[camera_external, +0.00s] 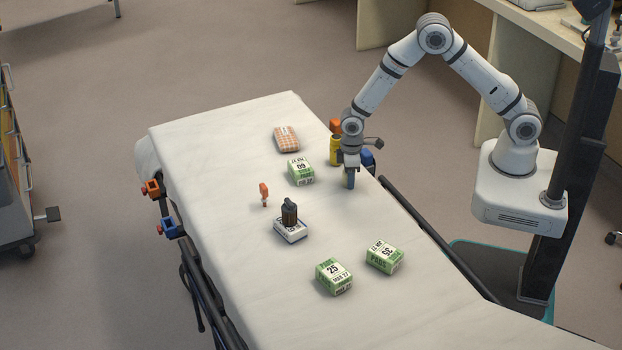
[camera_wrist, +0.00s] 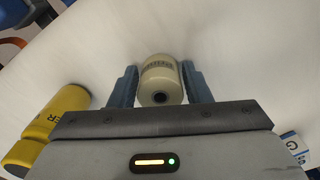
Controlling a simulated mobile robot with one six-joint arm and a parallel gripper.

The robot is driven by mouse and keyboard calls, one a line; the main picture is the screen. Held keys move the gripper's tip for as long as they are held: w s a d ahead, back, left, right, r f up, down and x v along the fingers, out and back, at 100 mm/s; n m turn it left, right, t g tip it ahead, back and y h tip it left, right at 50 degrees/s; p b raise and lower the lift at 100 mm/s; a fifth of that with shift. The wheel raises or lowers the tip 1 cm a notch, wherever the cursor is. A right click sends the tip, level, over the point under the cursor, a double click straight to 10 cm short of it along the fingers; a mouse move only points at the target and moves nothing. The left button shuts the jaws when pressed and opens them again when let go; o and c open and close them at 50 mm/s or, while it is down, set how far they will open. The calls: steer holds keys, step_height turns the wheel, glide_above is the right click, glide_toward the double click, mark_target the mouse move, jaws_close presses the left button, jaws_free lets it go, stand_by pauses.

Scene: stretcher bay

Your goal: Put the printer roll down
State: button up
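The printer roll (camera_wrist: 160,82) is a cream cylinder with dark print and a dark core hole. In the wrist view it sits between the two fingers of my gripper (camera_wrist: 160,88), with a finger against each side. In the external view my gripper (camera_external: 349,180) points down over the white-sheeted stretcher (camera_external: 220,255), near its right edge. The roll is mostly hidden there by the fingers. I cannot tell whether it touches the sheet.
A green box (camera_external: 300,171) and checked packet (camera_external: 287,138) lie left. Two green boxes (camera_external: 334,277) (camera_external: 385,256) lie nearer.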

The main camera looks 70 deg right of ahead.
steer(key=shift+o, duration=1.4)
steer(key=r, duration=0.8)
steer(key=shift+s+d, duration=0.15)
steer(key=shift+d, duration=0.1)
steer(key=s+d+r+m+t, duration=0.1)
steer(key=s+d+r, duration=0.4)
steer(key=s+r, duration=0.4)
steer(key=s+d+r+m+t, duration=0.1)
steer(key=s+d+r+m, duration=0.1)
steer(key=s+d+r, duration=0.3)
steer(key=s+r, duration=0.4)
steer(key=r, duration=0.2)
steer(key=shift+s, duration=0.35)
steer(key=shift+o, duration=0.4)
steer(key=s+d+r+m, duration=0.1)
steer(key=s, duration=0.6)
steer(key=shift+d, duration=0.4)
steer(key=shift+s, duration=0.1)
